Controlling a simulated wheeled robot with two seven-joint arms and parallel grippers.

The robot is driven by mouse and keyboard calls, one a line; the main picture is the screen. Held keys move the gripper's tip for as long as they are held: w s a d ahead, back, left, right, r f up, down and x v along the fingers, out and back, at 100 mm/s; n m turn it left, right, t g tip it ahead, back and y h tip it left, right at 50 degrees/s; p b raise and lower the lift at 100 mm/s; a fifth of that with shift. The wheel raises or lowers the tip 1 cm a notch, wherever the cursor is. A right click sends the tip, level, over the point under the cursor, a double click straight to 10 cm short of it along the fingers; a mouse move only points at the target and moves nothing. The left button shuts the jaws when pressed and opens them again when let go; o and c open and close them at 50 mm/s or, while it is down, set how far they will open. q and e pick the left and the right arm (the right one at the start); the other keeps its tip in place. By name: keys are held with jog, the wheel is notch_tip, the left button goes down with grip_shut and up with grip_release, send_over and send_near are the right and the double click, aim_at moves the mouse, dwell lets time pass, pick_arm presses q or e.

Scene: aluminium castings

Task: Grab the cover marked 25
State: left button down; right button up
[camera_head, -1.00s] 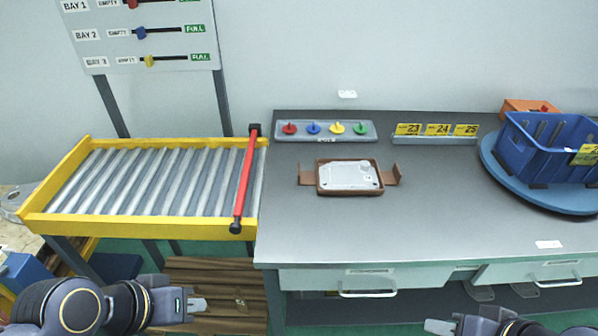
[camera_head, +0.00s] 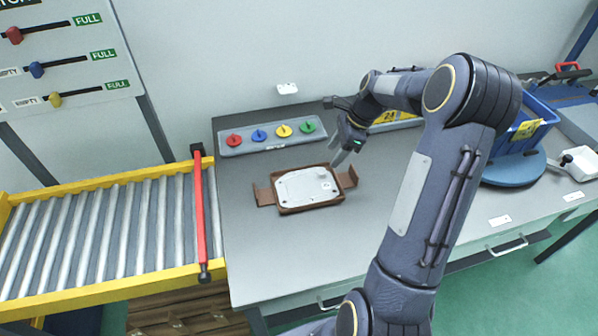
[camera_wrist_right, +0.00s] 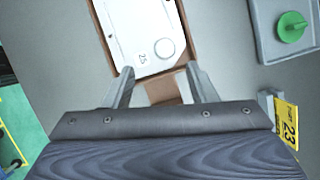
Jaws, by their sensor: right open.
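The cover (camera_head: 306,186) is a pale grey metal plate with a round boss, lying flat in a brown tray (camera_head: 262,196) on the bench. In the right wrist view the cover (camera_wrist_right: 143,35) shows a small mark that looks like 25. My right gripper (camera_head: 341,157) is open and empty, just beyond the tray's right end. In the right wrist view its fingertips (camera_wrist_right: 160,72) stand either side of the cover's near end and the tray's edge; I cannot tell the height between them. My left gripper is not in view.
A panel of coloured knobs (camera_head: 232,152) lies behind the tray. My right arm partly hides the yellow number labels (camera_head: 390,116). A blue crate (camera_head: 520,118) stands on a round blue turntable (camera_head: 515,172) at the right. A roller conveyor (camera_head: 110,235) is at the left.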

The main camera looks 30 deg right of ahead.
aim_at(322, 171)
jog(key=shift+m, duration=0.3)
jog(key=x, duration=0.2)
jog(key=p+x, duration=0.1)
jog(key=x, duration=0.2)
jog(key=p+x, duration=0.1)
jog(key=x, duration=0.2)
jog(key=shift+w+d+f, duration=0.1)
jog(key=shift+w+d, duration=0.2)
jog(key=shift+d, duration=0.05)
grip_shut()
